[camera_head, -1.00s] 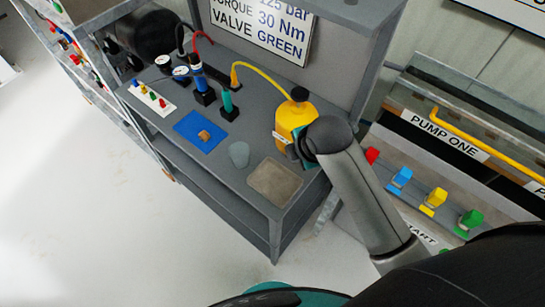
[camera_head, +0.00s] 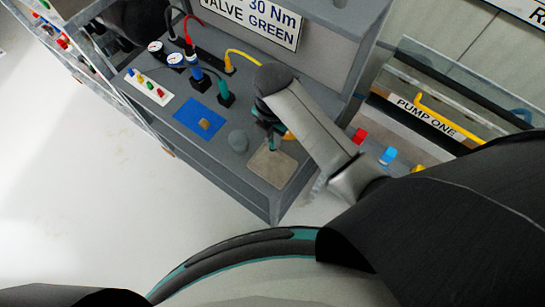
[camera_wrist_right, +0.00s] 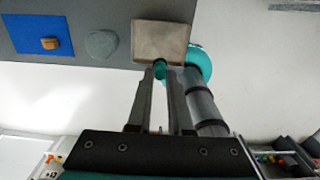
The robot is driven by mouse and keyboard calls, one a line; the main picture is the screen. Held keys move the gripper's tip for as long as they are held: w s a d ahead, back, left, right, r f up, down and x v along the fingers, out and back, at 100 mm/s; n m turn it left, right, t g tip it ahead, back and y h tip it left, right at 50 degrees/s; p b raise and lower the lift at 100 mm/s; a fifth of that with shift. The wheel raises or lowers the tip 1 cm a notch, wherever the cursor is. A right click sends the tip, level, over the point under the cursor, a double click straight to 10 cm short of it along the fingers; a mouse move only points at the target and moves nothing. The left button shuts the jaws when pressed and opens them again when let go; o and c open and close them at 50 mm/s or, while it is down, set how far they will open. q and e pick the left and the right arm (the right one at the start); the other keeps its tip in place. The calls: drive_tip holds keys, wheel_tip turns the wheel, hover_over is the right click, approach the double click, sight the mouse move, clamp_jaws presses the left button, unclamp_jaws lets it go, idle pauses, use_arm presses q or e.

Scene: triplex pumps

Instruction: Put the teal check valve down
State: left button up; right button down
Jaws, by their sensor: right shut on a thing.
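The teal check valve (camera_wrist_right: 159,69) shows between the fingertips of my right gripper (camera_wrist_right: 160,78) in the right wrist view. My right gripper is shut on it, at the near edge of the shallow beige tray (camera_wrist_right: 172,30). In the head view my right gripper (camera_head: 273,140) points down beside the back edge of the same tray (camera_head: 272,168), mostly hidden by its own arm. Whether the valve touches the tray I cannot tell. My left gripper is not in view.
A grey round item (camera_head: 238,141) stands left of the tray. A blue mat (camera_head: 188,116) holds a small brown block (camera_head: 205,124). Gauges, cabled blocks and a white strip (camera_head: 148,86) stand at the bench's back left.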

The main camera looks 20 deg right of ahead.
drive_tip(key=shift+f+b, duration=1.55)
drive_tip(key=shift+f, duration=5.3)
drive_tip(key=shift+f, duration=0.15)
drive_tip(key=c, duration=0.8)
unclamp_jaws()
drive_tip(key=shift+c, duration=0.2)
drive_tip(key=shift+r, duration=0.2)
wheel_tip(320, 180, up, 10)
drive_tip(key=p, duration=0.3)
drive_tip(key=shift+w+r, duration=0.1)
drive_tip(key=shift+r, duration=0.85)
